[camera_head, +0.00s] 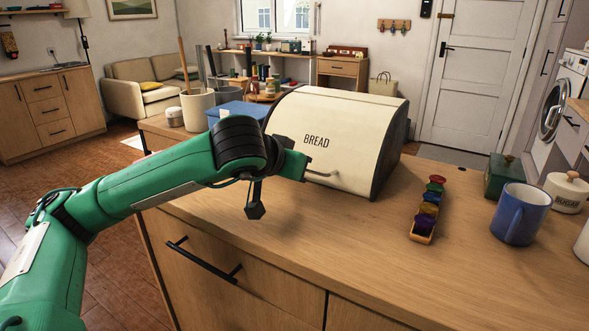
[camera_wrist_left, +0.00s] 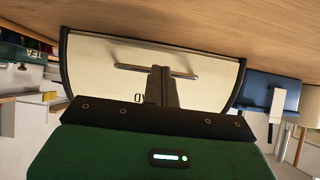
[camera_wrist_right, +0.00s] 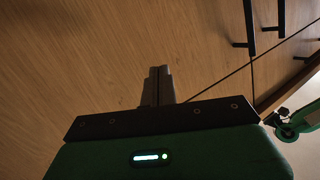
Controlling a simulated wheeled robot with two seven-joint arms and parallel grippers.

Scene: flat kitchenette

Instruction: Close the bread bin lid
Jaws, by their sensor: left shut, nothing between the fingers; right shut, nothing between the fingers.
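The bread bin (camera_head: 335,130) stands on the wooden counter, cream with dark ends and the word BREAD. Its curved lid is down over the front, with the metal bar handle (camera_head: 322,173) low near the counter. In the left wrist view the lid (camera_wrist_left: 100,75) appears upside down, with the handle (camera_wrist_left: 135,69) across it. My left gripper (camera_wrist_left: 161,70) is shut and empty, its fingertips at the handle's middle; I cannot tell whether they touch it. My right gripper (camera_wrist_right: 160,70) is shut and empty, over a wood surface, away from the bin.
A spice rack with colourful jars (camera_head: 428,210), a blue mug (camera_head: 519,216), a green box (camera_head: 503,177) and a sugar jar (camera_head: 567,192) stand right of the bin. A utensil crock (camera_head: 197,108) and a blue box (camera_head: 232,112) are left. The counter before the bin is clear.

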